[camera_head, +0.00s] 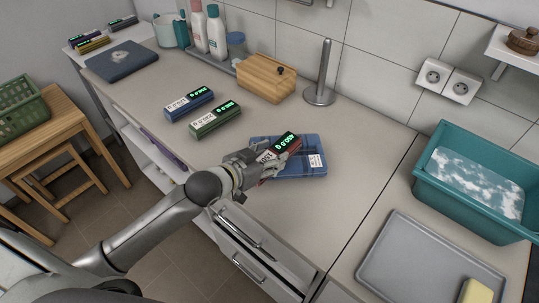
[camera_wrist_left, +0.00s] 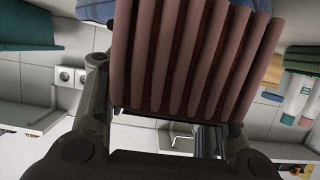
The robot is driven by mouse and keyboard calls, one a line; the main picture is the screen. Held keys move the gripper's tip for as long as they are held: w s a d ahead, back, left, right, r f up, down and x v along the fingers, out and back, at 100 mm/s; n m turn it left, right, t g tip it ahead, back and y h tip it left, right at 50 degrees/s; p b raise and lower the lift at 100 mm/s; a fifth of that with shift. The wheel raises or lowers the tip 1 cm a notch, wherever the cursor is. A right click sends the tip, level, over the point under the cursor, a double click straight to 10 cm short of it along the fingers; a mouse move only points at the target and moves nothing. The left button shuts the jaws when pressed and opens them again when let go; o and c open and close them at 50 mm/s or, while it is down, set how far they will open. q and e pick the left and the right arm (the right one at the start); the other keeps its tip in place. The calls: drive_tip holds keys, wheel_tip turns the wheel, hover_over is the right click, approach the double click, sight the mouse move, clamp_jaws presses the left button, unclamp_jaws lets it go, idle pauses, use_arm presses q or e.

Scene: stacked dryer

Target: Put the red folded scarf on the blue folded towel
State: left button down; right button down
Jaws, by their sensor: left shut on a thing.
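The red folded scarf (camera_head: 289,147) is in my left gripper (camera_head: 268,163), which is shut on it. In the left wrist view the scarf (camera_wrist_left: 195,55) shows as a ribbed, brownish-red block between the fingers. The blue folded towel (camera_head: 316,170) lies flat on the counter with a white label on it. The scarf and gripper are over its left part and hide some of it. A blue patterned edge, likely the towel (camera_wrist_left: 250,5), shows behind the scarf in the left wrist view. I cannot tell whether scarf and towel touch. My right gripper is not in view.
A blue bundle (camera_head: 189,103) and a green bundle (camera_head: 215,119) lie to the left. Behind stand a wooden box (camera_head: 265,78) and a metal upright holder (camera_head: 321,80). A teal basin (camera_head: 430,185) and a grey tray (camera_head: 420,265) are at right. The counter left of the basin is clear.

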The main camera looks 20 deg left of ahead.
use_arm(q)
drive_tip(key=c, duration=0.7)
unclamp_jaws()
drive_tip(key=b+v, duration=0.1)
drive_tip(key=v, duration=1.1)
drive_tip(key=shift+r+b, duration=0.15)
drive_tip(key=shift+b, duration=0.2)
